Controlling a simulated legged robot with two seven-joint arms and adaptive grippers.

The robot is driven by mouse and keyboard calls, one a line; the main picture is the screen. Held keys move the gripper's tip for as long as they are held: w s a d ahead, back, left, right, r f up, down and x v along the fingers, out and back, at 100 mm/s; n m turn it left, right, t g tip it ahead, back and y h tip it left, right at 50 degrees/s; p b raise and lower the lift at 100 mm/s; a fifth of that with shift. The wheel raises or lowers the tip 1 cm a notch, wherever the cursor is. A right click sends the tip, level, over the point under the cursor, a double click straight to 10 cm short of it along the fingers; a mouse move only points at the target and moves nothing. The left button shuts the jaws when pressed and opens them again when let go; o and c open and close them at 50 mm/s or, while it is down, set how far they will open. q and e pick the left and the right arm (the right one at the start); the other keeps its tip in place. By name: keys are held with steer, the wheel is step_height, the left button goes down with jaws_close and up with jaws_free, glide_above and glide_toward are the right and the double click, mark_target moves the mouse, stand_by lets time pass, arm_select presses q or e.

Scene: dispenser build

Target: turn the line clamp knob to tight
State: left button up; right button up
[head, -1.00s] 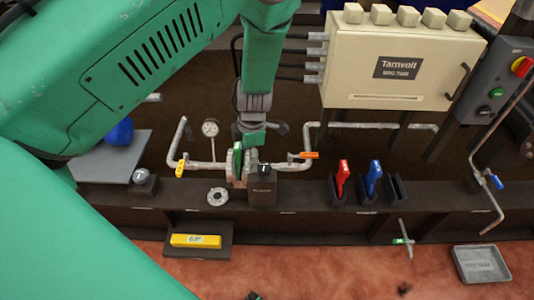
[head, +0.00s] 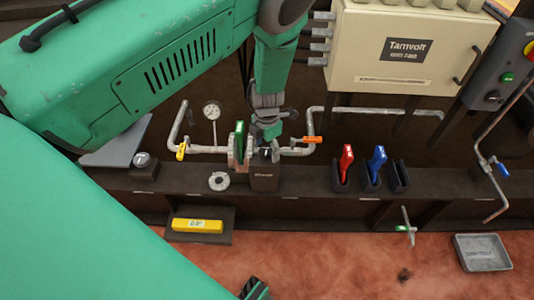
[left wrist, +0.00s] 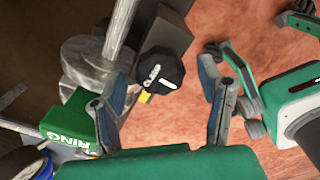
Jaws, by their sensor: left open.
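The line clamp knob (left wrist: 160,72) is black with white marks and a small yellow pointer at its edge. It sits on a dark block (head: 264,180), beside the grey flanged pipe joint. My left gripper (head: 266,140) is over the block from above and hides most of the knob in the head view. In the left wrist view my left gripper (left wrist: 166,105) is open, its fingers on either side of the knob, with no clear contact. Part of my right gripper (head: 255,290) shows at the bottom edge of the head view; its fingertips are unclear.
A green-handled part (head: 239,140) stands close left of my left gripper. The pipe has a yellow tag (head: 181,151), an orange handle (head: 312,139) and a gauge (head: 212,111). Red (head: 346,160) and blue (head: 376,162) tools stand in holders to the right.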

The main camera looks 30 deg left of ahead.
arm_select(q)
steer(key=shift+f, duration=0.6)
steer(key=c, duration=1.1)
steer(key=shift+c, duration=0.2)
